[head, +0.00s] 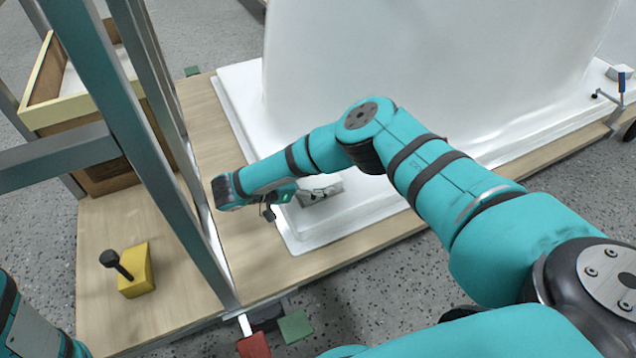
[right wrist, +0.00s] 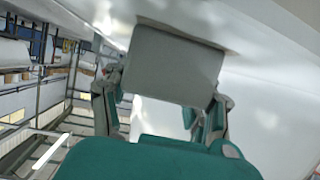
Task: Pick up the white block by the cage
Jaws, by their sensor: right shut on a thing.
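The pale grey-white block (right wrist: 172,65) sits between the two fingers of my right gripper (right wrist: 163,88) in the right wrist view, and the fingers are shut on it. In the head view my right gripper (head: 308,195) is low beside the white tub shell, above the shell's flange. The block (head: 327,186) shows there only partly, at the fingertips; whether it touches the flange cannot be told. The cage (head: 150,140), a grey metal frame, stands to the left of the gripper. My left gripper is out of the picture; only part of its arm shows at the lower left.
The white tub shell (head: 420,60) rises behind the gripper on a wooden board. A yellow block (head: 137,272) with a black knob and a wooden box (head: 75,105) stand at left. Red (head: 254,345) and green (head: 296,327) blocks are at the lower edge. A clamp (head: 612,97) is at far right.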

